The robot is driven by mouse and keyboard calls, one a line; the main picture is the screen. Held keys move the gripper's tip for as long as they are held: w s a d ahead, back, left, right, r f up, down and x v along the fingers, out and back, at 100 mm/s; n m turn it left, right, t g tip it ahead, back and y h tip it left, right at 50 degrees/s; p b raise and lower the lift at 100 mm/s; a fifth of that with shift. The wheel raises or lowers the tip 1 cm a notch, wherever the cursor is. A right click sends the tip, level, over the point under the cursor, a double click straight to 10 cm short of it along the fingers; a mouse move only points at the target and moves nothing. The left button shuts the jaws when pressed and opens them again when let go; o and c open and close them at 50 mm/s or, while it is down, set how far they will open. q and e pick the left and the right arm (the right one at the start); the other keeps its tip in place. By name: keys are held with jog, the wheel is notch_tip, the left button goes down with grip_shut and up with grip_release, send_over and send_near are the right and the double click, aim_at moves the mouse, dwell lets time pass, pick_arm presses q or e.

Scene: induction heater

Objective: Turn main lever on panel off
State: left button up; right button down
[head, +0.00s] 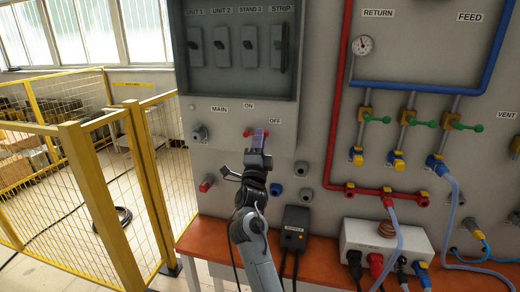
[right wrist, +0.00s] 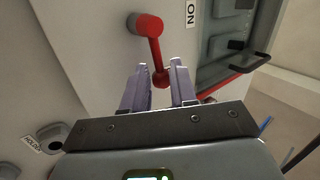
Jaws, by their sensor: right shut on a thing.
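The main lever (head: 248,133) is a red handle on the grey panel, below the ON label and between the MAIN and OFF labels. In the right wrist view the red lever (right wrist: 154,50) runs from its pivot down to an end lying between my right gripper's fingers. My right gripper (head: 258,137) is at the lever, shut on that end, and partly hides it in the head view. The fingers (right wrist: 160,75) are pale purple. My left gripper is not in view.
A recessed box (head: 240,75) with several dark switches is just above the lever. Plugs and knobs, including a red knob (head: 206,183), surround my right arm. An orange bench (head: 215,242) stands below, a red pipe (head: 336,100) to the right, yellow fencing (head: 95,195) to the left.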

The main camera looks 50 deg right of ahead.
jog(key=m+g+b, duration=0.1)
jog(key=m+g+h, duration=0.1)
jog(key=m, duration=0.1)
jog(key=shift+f+b, duration=0.35)
jog(key=c, duration=0.9)
grip_release()
jog(key=shift+w, duration=0.1)
